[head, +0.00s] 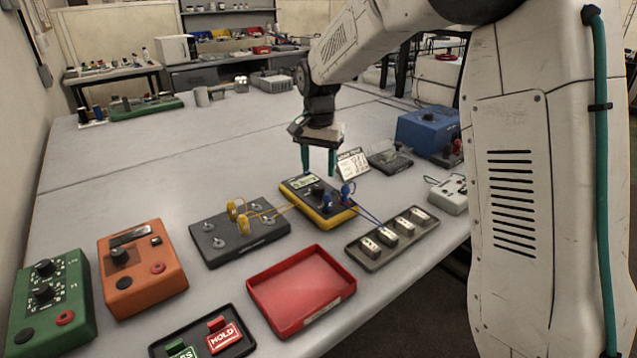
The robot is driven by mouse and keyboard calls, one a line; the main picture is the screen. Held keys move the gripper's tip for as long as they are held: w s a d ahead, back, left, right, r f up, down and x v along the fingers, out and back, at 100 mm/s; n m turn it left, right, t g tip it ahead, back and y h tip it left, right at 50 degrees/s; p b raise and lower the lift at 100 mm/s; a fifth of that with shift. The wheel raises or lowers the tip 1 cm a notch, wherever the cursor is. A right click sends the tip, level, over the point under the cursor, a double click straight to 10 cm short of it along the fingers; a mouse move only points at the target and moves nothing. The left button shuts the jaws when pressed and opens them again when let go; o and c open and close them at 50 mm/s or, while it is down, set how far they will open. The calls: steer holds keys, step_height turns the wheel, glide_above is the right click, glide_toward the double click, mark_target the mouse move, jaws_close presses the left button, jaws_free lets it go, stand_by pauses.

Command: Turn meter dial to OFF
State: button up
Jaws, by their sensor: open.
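The yellow and black meter (312,207) lies on the table with a display at its upper left. Its dark round dial (317,191) is near the middle of its face; the dial's setting is too small to read. My gripper (319,174) is above the dial, pointing down, with its two green fingers apart and nothing between them. The fingertips appear a little above the meter, though the exact gap is hard to tell. Blue plugs (337,194) stand at the meter's right side.
A dark box with yellow plugs (239,226) stands left, its yellow leads reaching the meter. A tray of small parts (393,238) lies right, a red tray (301,290) in front. A white card (352,165) stands behind.

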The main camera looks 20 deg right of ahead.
mark_target(319, 187)
step_height(319, 187, down, 6)
steer(key=shift+r, duration=0.2)
steer(key=c, duration=1)
